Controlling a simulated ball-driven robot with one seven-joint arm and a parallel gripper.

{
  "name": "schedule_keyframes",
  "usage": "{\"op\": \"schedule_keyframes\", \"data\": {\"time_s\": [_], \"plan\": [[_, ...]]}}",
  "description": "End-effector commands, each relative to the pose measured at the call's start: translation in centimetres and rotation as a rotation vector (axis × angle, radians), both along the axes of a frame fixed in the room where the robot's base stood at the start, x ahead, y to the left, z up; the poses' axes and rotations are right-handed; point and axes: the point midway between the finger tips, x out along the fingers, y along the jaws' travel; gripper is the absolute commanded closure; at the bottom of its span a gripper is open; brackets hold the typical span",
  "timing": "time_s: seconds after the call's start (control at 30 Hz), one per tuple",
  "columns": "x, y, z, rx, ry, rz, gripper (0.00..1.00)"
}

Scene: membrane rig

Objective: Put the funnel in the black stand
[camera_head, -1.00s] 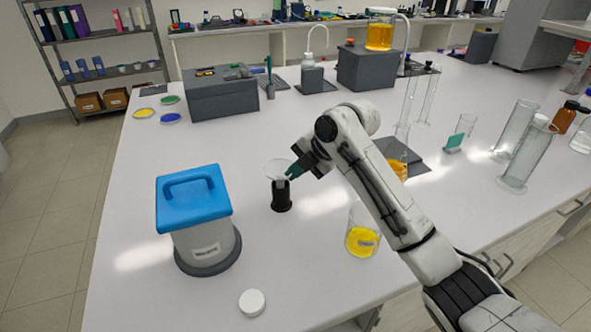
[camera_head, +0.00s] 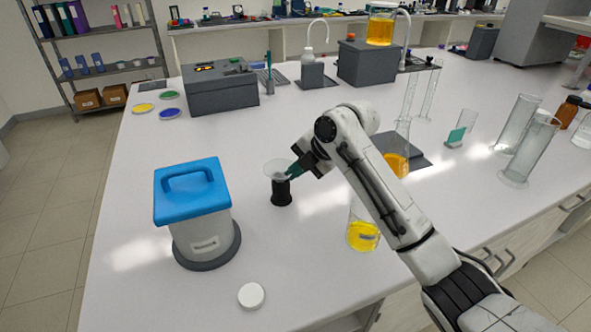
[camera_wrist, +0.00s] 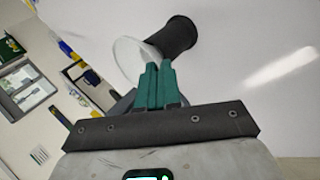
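The clear funnel (camera_head: 277,168) is at the black stand (camera_head: 281,194), its wide mouth upward just above the stand's top. Its stem is out of sight, apparently inside the stand. My gripper (camera_head: 292,172) has its green fingers at the funnel's right side. In the wrist view the fingers (camera_wrist: 160,72) are close together on the edge of the funnel (camera_wrist: 130,58), and the stand (camera_wrist: 178,36) is just beyond. The exact grip contact is small in both views.
A blue-lidded container (camera_head: 195,212) stands left of the stand, with a white cap (camera_head: 251,295) in front. A beaker of yellow liquid (camera_head: 362,235) is close to my arm. Grey boxes (camera_head: 222,90) stand farther back. The bench between the stand and the back boxes is clear.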

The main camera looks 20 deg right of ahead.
Motion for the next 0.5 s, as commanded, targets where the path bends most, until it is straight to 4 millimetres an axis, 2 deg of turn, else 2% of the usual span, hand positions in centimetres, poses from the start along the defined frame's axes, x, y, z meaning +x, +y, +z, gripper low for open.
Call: {"op": "schedule_keyframes", "data": {"time_s": [0.1,0.43,0.5], "plan": [[0.0,0.0,0.02,0.0,0.0,0.0,1.0],[0.0,0.0,0.03,0.0,0.0,0.0,0.66],[0.01,-0.01,0.03,0.0,0.0,0.0,0.66]]}}
